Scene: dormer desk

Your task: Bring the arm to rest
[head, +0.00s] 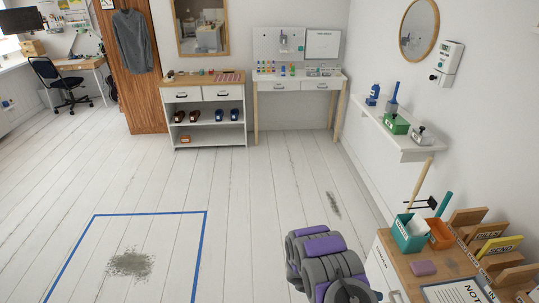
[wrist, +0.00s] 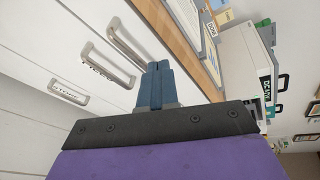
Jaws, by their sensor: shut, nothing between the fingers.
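My gripper shows in the wrist view (wrist: 158,70) as two blue fingers pressed together, with nothing between them. Its fingertips are in front of a white drawer front, beside a drawer handle (wrist: 128,42); I cannot tell whether they touch it. In the head view my purple and grey arm is folded at the bottom, left of the near desk (head: 425,284). The fingers cannot be made out clearly there.
The near desk at right holds a teal holder (head: 408,236), an orange holder (head: 440,236), a pink block (head: 423,268) and a letter rack (head: 490,262). A wall shelf (head: 402,141) hangs beyond.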

